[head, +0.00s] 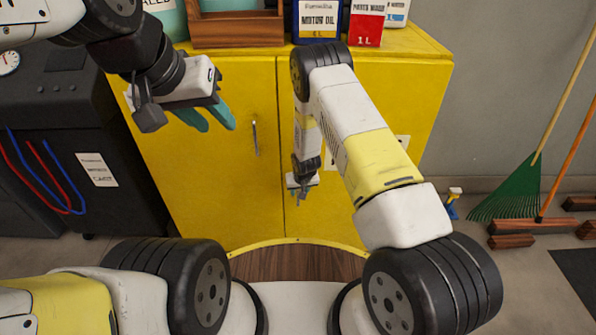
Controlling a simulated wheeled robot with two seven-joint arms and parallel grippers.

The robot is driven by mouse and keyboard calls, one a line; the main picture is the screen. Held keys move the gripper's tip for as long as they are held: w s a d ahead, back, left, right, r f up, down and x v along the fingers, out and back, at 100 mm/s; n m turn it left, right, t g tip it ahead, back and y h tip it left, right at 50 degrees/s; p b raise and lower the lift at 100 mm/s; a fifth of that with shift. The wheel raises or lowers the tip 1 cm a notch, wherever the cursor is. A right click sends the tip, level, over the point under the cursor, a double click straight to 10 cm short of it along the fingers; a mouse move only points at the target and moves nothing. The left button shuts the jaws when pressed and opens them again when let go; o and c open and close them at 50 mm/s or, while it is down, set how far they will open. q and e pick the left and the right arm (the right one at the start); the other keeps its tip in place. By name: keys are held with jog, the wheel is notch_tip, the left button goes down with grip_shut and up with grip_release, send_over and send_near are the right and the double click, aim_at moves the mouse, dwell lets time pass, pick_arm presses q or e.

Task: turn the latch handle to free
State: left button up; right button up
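A yellow cabinet (215,190) with two doors stands ahead of me. A slim metal latch handle (255,138) sits upright on its left door, near the seam between the doors. My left gripper (207,120) is up and to the left of the handle in the picture, apart from it. Its two teal fingers are spread with nothing between them. My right gripper (301,196) hangs low in front of the right door, below and right of the handle. It is small and its fingers are unclear. My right arm hides much of the right door.
On the cabinet top are a wooden crate (238,32), a motor oil can (318,20) and a red container (367,22). A dark machine (100,130) with red and blue hoses stands left. A green rake (513,185) and a broom lean at the right.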

jog(key=x, duration=0.8)
grip_shut()
jog(key=shift+a, duration=0.1)
dwell(1.3)
